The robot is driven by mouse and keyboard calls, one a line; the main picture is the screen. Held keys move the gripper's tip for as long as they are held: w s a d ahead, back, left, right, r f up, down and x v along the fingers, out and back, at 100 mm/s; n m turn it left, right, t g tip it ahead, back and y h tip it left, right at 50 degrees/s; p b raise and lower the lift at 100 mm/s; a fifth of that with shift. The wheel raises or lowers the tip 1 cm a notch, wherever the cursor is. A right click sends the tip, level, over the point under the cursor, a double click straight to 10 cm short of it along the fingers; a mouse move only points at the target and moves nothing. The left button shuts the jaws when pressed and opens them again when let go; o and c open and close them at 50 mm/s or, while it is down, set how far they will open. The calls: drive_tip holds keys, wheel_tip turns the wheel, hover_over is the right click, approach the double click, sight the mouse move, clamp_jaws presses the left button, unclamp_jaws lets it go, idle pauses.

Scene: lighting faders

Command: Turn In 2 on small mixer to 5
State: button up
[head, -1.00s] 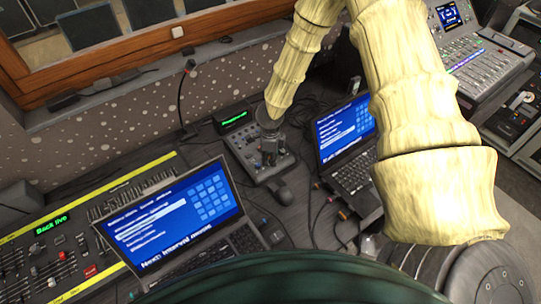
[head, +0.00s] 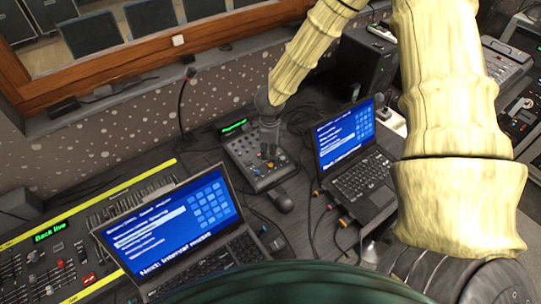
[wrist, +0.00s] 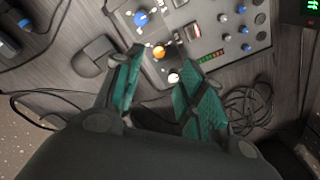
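The small mixer (head: 238,151) is a grey panel of knobs on the desk, between two open laptops. My gripper (head: 268,152) is over its middle in the head view, pointing down. In the wrist view the mixer panel (wrist: 205,25) shows at the top, with an orange knob (wrist: 158,51), a white knob (wrist: 173,77) and a blue knob (wrist: 141,18). My gripper (wrist: 160,64) has its green-padded fingers apart, with the orange and white knobs showing between or just beyond the tips. I cannot tell whether they touch. The knob labels are too small to read.
A laptop (head: 175,238) stands to the left and another laptop (head: 350,150) to the right of the mixer. A mouse (head: 283,200) lies in front of it. A gooseneck microphone (head: 184,98) rises behind. Loose cables lie around. A large fader desk (head: 62,262) is at far left.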

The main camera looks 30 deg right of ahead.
drive_tip(key=shift+s+r, duration=0.1)
drive_tip(key=shift+r, duration=1.45)
